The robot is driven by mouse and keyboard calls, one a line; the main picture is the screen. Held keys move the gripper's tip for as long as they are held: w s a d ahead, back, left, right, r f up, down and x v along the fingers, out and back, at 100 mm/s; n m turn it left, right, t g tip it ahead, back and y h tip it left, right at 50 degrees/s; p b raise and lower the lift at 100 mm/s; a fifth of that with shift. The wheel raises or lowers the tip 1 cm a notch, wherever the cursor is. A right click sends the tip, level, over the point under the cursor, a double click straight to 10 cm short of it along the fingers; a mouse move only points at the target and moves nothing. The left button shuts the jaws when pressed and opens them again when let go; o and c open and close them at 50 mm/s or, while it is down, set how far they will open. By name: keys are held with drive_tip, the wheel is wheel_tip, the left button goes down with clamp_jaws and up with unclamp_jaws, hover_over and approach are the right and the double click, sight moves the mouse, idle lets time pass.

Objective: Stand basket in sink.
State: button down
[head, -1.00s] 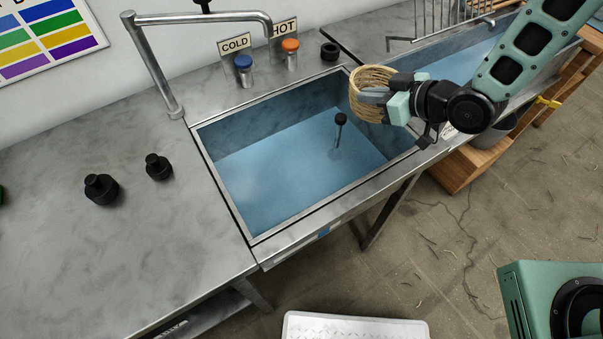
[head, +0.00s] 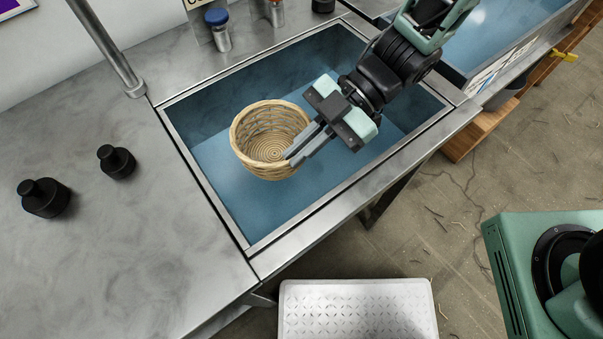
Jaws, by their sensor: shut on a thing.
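The basket (head: 262,140) is a round, open-topped bowl of woven pale cane with a coiled base. It is inside the outline of the sink (head: 235,200), a steel-rimmed basin with a blue interior. The basket's mouth is tilted up toward the camera. My gripper (head: 298,150) reaches in from the upper right, shut on the basket's right-hand wall. I cannot tell whether the basket's base touches the sink floor. The dark upright plug seen before in the sink is hidden now.
Two black weights (head: 116,161) stand on the steel counter left of the sink. A second blue basin (head: 490,40) lies at the upper right. A white step (head: 357,310) is on the floor in front.

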wheel_tip(320, 180, down, 15)
drive_tip(key=shift+r+b, duration=0.2)
drive_tip(key=shift+b, duration=0.35)
drive_tip(key=c, duration=1.6)
unclamp_jaws()
drive_tip(key=shift+d, duration=0.1)
